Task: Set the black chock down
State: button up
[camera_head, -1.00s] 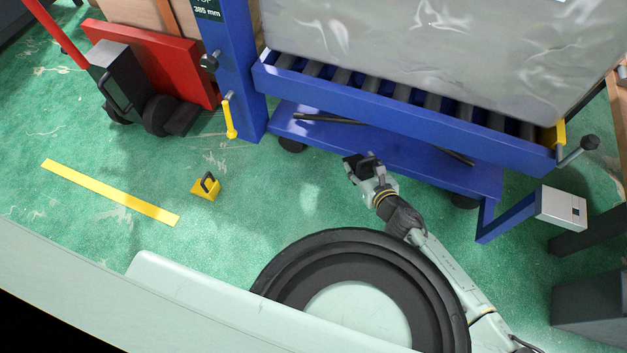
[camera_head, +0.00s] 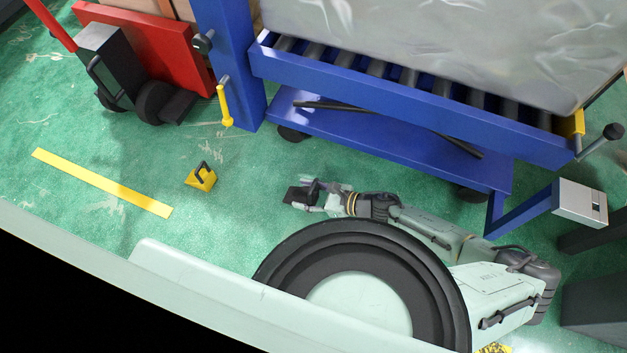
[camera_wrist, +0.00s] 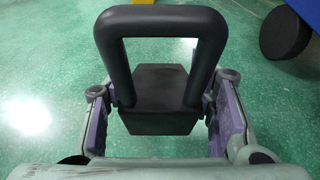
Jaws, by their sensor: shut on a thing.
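In the wrist view the black chock (camera_wrist: 157,100) is a dark block with a tall loop handle, between the purple-padded fingers of my gripper (camera_wrist: 160,118). Green floor shows beyond and around it. I cannot tell whether its underside touches the floor.
A yellow chock (camera_head: 201,177) with a black handle stands on the floor to the left. A yellow floor strip (camera_head: 102,183) lies beyond it. The blue roller stand (camera_head: 400,155) and a red-and-black truck (camera_head: 160,50) are behind.

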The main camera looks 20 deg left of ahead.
jog(key=w, duration=0.2)
jog(key=w+b, duration=0.1)
jog(key=w, duration=0.4)
jog(key=shift+a+f+b, duration=0.1)
jog(key=shift+f+b, duration=0.2)
jog(key=shift+f, duration=0.05)
jog(key=shift+w+f+b, duration=0.2)
jog(key=shift+f+b, duration=0.25)
jog(key=shift+f, duration=0.4)
jog(key=shift+w+f+b, duration=0.15)
jog(key=shift+f+b, duration=0.3)
jog(key=shift+f, duration=0.4)
jog(key=shift+f, duration=0.2)
jog(key=o, duration=1.4)
